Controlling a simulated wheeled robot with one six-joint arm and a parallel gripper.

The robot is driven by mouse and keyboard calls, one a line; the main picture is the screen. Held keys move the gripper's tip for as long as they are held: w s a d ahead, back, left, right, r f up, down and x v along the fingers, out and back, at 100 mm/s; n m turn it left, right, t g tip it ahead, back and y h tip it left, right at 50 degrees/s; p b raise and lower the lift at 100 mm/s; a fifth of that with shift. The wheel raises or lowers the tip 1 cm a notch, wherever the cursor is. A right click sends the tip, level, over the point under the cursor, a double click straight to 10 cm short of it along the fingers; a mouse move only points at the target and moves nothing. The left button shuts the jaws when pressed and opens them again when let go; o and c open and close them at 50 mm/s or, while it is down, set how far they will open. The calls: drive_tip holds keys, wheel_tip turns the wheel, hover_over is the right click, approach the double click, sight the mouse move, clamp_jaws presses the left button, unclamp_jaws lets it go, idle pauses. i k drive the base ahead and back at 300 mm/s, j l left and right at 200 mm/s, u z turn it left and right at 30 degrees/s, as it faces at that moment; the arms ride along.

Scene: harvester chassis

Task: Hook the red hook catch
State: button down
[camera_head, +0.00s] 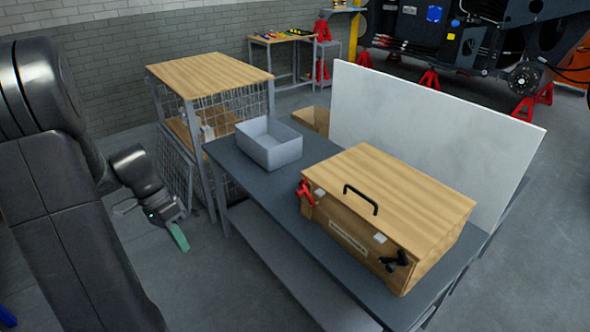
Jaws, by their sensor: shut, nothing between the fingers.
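The red hook catch (306,192) is on the front left of a wooden box (350,238) that stands on a dark grey bench. It is too small to tell whether it is hooked. The box has a light wooden lid (400,200) that lies down on it, with a black handle. A black catch (394,261) sits at the front right of the box. My gripper (179,237) is at the left, off the bench and well apart from the box. It points downward, with its fingers together and nothing in them.
A grey open bin (268,143) stands on the bench (325,262) left of the box. A wire cage with a wooden top (208,73) stands behind my gripper. A white panel (425,140) rises along the bench's far side. Floor is clear in front.

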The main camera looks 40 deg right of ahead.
sight(297, 193)
drive_tip(key=i+l+z, duration=0.6)
drive_tip(key=i+z, duration=0.25)
drive_tip(key=i+l+z, duration=0.1)
drive_tip(key=i+l, duration=0.15)
drive_tip(key=l, duration=0.1)
